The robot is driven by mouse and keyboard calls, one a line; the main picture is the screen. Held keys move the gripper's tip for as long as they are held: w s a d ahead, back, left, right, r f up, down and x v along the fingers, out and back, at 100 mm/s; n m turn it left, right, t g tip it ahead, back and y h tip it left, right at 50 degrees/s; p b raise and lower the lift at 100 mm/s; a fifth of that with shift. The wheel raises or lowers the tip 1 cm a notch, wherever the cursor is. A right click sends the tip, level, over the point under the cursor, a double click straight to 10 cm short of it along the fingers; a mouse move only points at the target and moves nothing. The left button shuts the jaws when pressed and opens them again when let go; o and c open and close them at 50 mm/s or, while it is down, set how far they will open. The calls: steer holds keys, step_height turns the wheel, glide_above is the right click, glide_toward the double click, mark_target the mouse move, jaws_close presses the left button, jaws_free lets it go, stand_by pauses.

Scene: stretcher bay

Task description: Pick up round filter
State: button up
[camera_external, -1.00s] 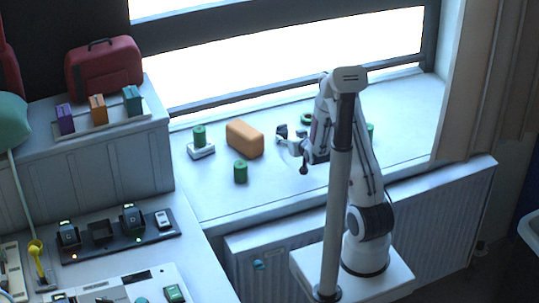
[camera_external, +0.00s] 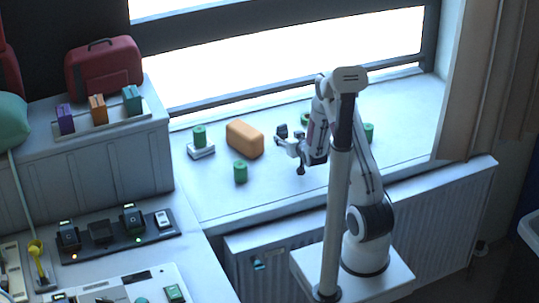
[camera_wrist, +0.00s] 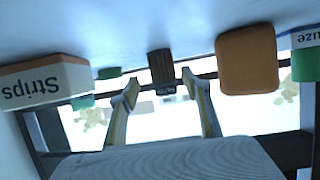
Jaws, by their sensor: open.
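A dark ribbed round piece (camera_wrist: 161,67), which fits the round filter, stands on the white sill (camera_external: 215,200). In the wrist view, which looks upside down, it lies between my fingertips and beyond them. It seems to be the small dark shape (camera_external: 281,131) near the window in the external view. My gripper (camera_external: 283,145) is open and empty just in front of it; its two fingers also show in the wrist view (camera_wrist: 158,86). I see no contact between fingers and the piece.
An orange case (camera_external: 245,139) stands left of my gripper. A green cylinder (camera_external: 199,136) sits on a white box (camera_external: 201,152). Other green cylinders stand at the front (camera_external: 240,171) and right (camera_external: 369,131). A "Strips" box (camera_wrist: 45,80) shows in the wrist view. The window frame is close behind.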

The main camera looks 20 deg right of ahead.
mark_target(284, 136)
steer(key=shift+w+f, duration=0.1)
steer(key=shift+w, duration=0.15)
steer(key=shift+x, duration=2.5)
steer(key=shift+a, duration=0.2)
steer(key=c, duration=1.2)
